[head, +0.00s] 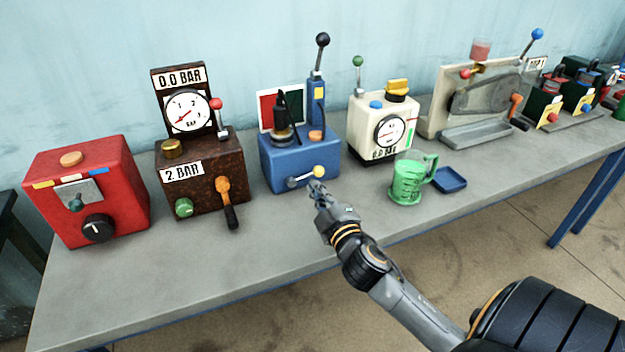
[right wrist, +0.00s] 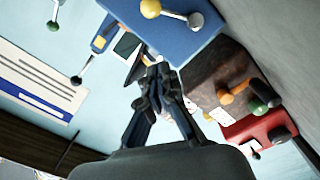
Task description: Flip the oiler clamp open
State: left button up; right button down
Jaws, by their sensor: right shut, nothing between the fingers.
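A blue box-shaped machine (head: 298,160) stands on the bench with a black oiler-like part (head: 281,118) on top. On its front is a short metal lever (head: 305,177) with a yellow ball (head: 319,171), which may be the clamp; it lies nearly level, tilted up to the right. My right gripper (head: 316,188) is shut and empty, just in front of and below the yellow ball; contact cannot be told. In the right wrist view, the shut fingers (right wrist: 155,88) are below the blue machine (right wrist: 175,35) and its yellow ball (right wrist: 150,8). My left gripper is not in view.
A brown gauge box (head: 203,180) and a red box (head: 85,190) stand left. A cream gauge machine (head: 375,115), a green jug (head: 408,180) and a small blue tray (head: 450,180) stand right. The grey bench (head: 200,265) is clear in front.

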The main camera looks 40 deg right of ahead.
jog(key=s+a+r+m+g+h+p, duration=0.2)
jog(key=s+a+r+m+g+p, duration=0.1)
jog(key=s+m+p, duration=0.1)
jog(key=p, duration=0.1)
send_near(316, 175)
jog(key=w+a+r, duration=0.1)
jog(key=w+r, duration=0.2)
jog(key=w, duration=0.2)
jog(key=shift+w+d+f+m, duration=0.15)
jog(key=shift+w+d+f, duration=0.15)
jog(key=shift+d+f, duration=0.25)
jog(key=shift+w+d+f+m, duration=0.15)
jog(key=shift+w+d+f, duration=0.2)
jog(key=shift+d, duration=0.35)
jog(key=shift+w+d+f, duration=0.15)
jog(key=shift+d+f, duration=0.2)
jog(key=shift+d, duration=0.05)
